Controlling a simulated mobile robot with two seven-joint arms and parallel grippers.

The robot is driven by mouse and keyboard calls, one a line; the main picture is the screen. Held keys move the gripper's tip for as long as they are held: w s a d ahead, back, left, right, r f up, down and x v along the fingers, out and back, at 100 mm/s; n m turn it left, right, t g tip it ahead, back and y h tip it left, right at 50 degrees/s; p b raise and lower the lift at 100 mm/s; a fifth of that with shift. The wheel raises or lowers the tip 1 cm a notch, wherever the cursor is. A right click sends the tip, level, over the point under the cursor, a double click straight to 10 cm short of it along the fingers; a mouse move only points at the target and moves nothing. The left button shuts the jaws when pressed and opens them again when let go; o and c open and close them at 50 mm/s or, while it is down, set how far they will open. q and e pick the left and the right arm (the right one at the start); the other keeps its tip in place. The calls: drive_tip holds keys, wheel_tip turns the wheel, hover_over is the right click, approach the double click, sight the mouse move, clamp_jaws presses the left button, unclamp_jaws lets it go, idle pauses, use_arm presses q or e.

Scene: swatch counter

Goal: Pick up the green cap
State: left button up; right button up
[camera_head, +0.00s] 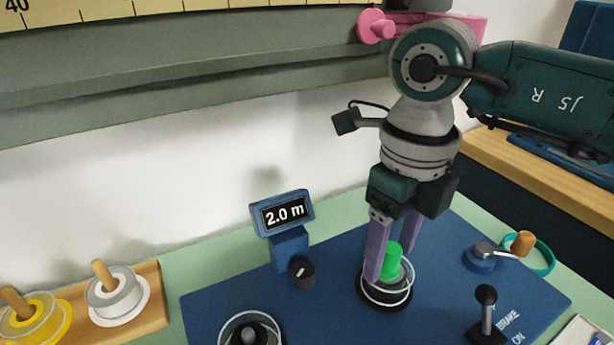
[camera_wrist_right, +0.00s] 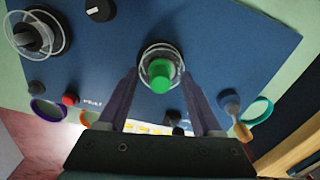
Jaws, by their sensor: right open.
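The green cap (camera_head: 394,261) sits upright on a round black spindle base with a clear ring (camera_head: 386,297) on the blue panel. My right gripper (camera_head: 388,272) points down over it, open, with one purple finger to the left of the cap and the other behind and to its right. In the right wrist view the green cap (camera_wrist_right: 161,75) lies centred between the tips of the open fingers (camera_wrist_right: 160,83). I cannot tell whether either finger touches it. My left gripper is not in view.
A blue display reading 2.0 m (camera_head: 284,213) and a black knob (camera_head: 302,272) stand left of the gripper. A black lever (camera_head: 486,311) and a crank (camera_head: 483,255) stand to the right. Another spindle (camera_head: 249,332) is at front left. Spools (camera_head: 117,291) sit on a wooden rack.

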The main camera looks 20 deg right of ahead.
drive_tip(key=shift+f, duration=0.1)
drive_tip(key=shift+c, duration=0.3)
clamp_jaws()
